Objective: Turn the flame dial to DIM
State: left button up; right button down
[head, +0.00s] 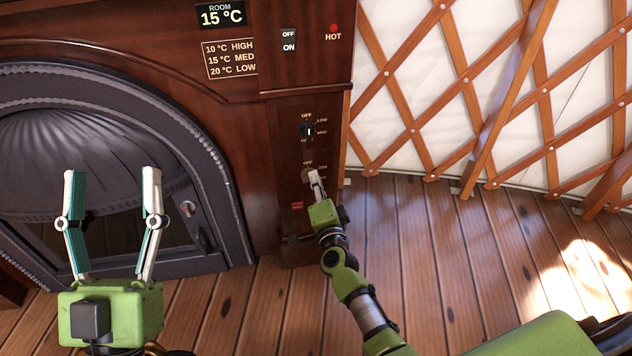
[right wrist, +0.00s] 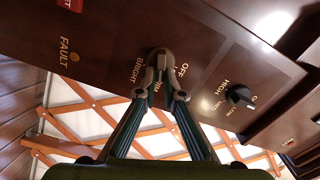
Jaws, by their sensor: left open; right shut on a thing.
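The flame dial (right wrist: 158,54) is the lower dial on the dark wooden panel, with OFF, DIM and BRIGHT printed around it. My right gripper (right wrist: 160,80) is shut on it; in the head view, this gripper (head: 315,178) reaches the panel from below right. The fingers cover most of the dial, so I cannot tell which word its pointer faces. DIM is partly hidden by a finger in the wrist view. My left gripper (head: 111,174) is open and empty, in front of the arched stove.
A second black dial (head: 308,131) marked OFF, LOW, MED and HIGH sits above; it also shows in the wrist view (right wrist: 240,96). A FAULT lamp (right wrist: 75,58) is nearby. The stove (head: 215,190) stands left; a lattice wall (head: 440,90) is right. The wooden floor (head: 450,240) is clear.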

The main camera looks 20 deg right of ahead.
jog(key=c, duration=2.2)
grip_release()
jog(key=shift+o, duration=0.2)
jog(key=shift+s, duration=0.1)
jog(key=s+a, duration=0.1)
jog(key=s, duration=1)
jog(key=shift+s+a, duration=0.2)
jog(key=shift+s, duration=0.2)
